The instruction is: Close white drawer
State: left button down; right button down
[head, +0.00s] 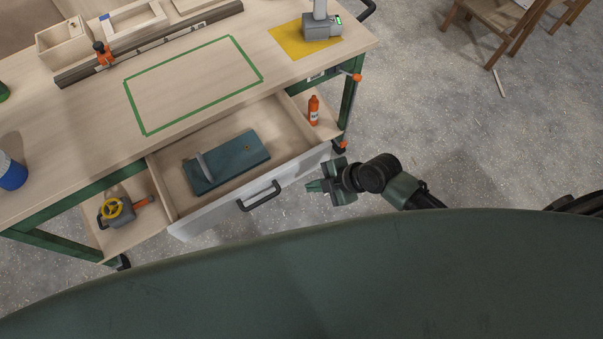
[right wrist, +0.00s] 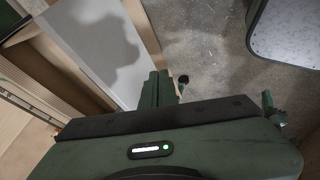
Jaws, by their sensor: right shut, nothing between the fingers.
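The white drawer (head: 215,217) is pulled out below the workbench top in the head view. Its front has a black handle (head: 259,196). A dark teal box-like object (head: 238,160) with a grey piece on it lies inside. My right gripper (head: 312,186) is shut and empty, just right of the drawer front's right end. In the right wrist view the shut fingers (right wrist: 158,88) show beside the white drawer front (right wrist: 95,40); I cannot tell whether they touch it. My left gripper is not in view.
The workbench (head: 90,150) carries a green taped rectangle, wooden trays and a yellow mat (head: 300,42). An orange bottle (head: 313,110) and a yellow-and-grey tool (head: 116,210) stand on the lower shelf. Wooden chairs (head: 505,25) are at upper right.

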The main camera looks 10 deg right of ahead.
aim_at(291, 178)
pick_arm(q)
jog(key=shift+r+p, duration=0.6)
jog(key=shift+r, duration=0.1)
pick_arm(e)
jog(key=shift+w+a+f, duration=0.35)
jog(key=shift+w+a, duration=0.05)
jog(key=shift+w, duration=0.4)
jog(key=shift+w+a+f, duration=0.3)
jog(key=shift+w+a, duration=0.15)
jog(key=shift+w, duration=0.3)
jog(key=shift+w+a+f, duration=0.35)
jog(key=shift+w+a, duration=0.05)
jog(key=shift+w, duration=0.4)
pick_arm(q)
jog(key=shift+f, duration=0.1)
pick_arm(e)
jog(key=shift+w, duration=0.1)
